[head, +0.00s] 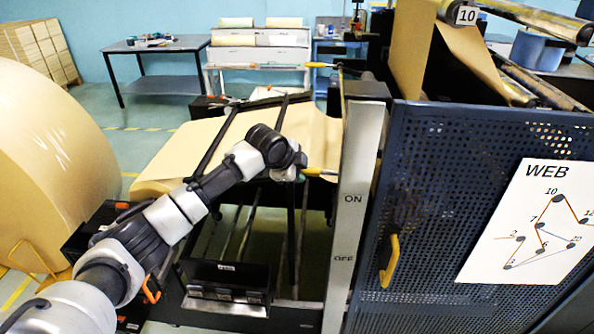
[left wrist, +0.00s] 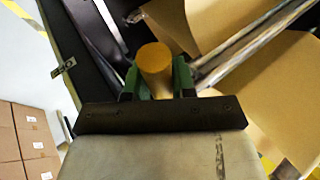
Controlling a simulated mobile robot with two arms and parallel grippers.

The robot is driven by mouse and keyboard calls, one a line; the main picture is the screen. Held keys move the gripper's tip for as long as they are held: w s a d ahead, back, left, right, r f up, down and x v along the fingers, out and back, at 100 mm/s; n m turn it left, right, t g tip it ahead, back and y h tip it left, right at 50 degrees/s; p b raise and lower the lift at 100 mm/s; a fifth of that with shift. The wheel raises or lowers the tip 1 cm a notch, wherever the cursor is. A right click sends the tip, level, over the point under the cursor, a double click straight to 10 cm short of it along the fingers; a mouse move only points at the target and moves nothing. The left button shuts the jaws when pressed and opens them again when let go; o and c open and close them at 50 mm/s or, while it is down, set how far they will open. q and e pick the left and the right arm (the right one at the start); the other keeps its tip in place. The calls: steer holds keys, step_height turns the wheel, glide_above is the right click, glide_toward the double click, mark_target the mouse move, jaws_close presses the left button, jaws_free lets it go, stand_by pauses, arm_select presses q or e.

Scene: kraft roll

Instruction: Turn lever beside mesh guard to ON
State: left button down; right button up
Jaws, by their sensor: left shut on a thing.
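The lever with a yellow grip (head: 320,172) sticks out to the left from the grey post (head: 360,150) beside the dark mesh guard (head: 440,200). Its grip lies roughly level, a little above the ON label (head: 352,198); the OFF label (head: 344,258) is lower down the post. My left gripper (head: 303,173) is at the outer end of the grip. In the left wrist view its green-lined fingers (left wrist: 157,85) are closed around the yellow grip (left wrist: 154,58). The lever's pivot is not clear to see. My right gripper is not in view.
A yellow pull handle (head: 389,262) and a white WEB diagram (head: 530,220) are on the guard. Brown paper (head: 200,145) runs over the machine behind my arm. A large kraft roll (head: 50,160) stands left. A dark box (head: 228,282) sits low below the gripper.

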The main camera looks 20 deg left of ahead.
arm_select(q)
steer(key=c, duration=1.2)
jaws_free()
steer(key=shift+w+r, duration=0.1)
steer(key=shift+r, duration=0.2)
steer(key=shift+o, duration=1.4)
steer(key=shift+f, duration=0.1)
steer(key=shift+s+r, duration=0.25)
steer(key=shift+s, duration=0.05)
steer(key=b+v, duration=0.3)
steer(key=v, duration=0.7)
